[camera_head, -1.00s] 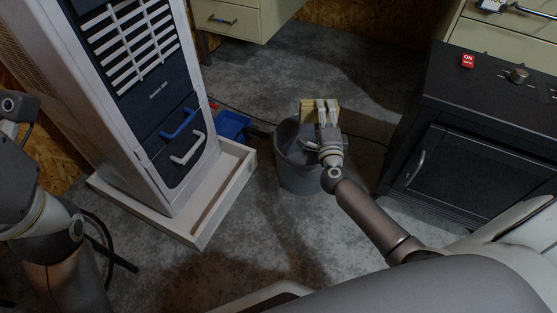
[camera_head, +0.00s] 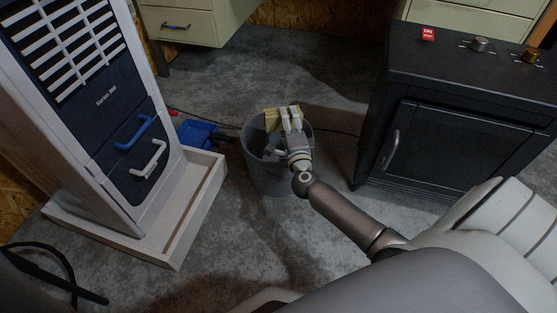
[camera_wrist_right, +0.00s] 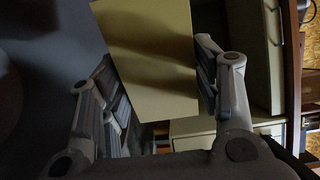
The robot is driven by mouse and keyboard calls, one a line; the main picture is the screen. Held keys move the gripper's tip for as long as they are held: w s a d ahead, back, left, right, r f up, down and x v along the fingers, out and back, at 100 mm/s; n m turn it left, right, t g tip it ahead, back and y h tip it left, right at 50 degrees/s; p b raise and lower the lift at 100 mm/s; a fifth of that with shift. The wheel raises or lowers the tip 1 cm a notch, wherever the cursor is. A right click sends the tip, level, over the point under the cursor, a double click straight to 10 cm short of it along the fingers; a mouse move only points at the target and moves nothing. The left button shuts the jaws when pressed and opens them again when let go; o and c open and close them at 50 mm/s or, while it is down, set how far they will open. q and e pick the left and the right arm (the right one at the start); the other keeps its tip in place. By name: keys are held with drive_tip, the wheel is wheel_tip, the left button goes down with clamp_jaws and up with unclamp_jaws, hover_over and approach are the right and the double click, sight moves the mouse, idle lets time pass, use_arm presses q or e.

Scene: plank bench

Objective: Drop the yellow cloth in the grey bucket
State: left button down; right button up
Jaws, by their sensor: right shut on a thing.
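The yellow cloth (camera_head: 271,119) is a flat, pale yellow piece held by my right gripper (camera_head: 290,114) over the mouth of the grey bucket (camera_head: 266,183). The bucket stands upright on the floor, and the gripper and wrist hide part of its opening. In the right wrist view the cloth (camera_wrist_right: 148,50) sits between the two fingers of the right gripper (camera_wrist_right: 156,62), which is shut on it. My left gripper is not in view.
A white cabinet (camera_head: 100,110) stands in a white tray (camera_head: 196,215) left of the bucket, with a blue object (camera_head: 196,133) between them. A black cabinet (camera_head: 455,140) is on the right. Drawers (camera_head: 180,22) stand behind. A thin cable crosses the floor.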

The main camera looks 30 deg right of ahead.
drive_tip(key=o, duration=1)
drive_tip(key=shift+r, duration=4.95)
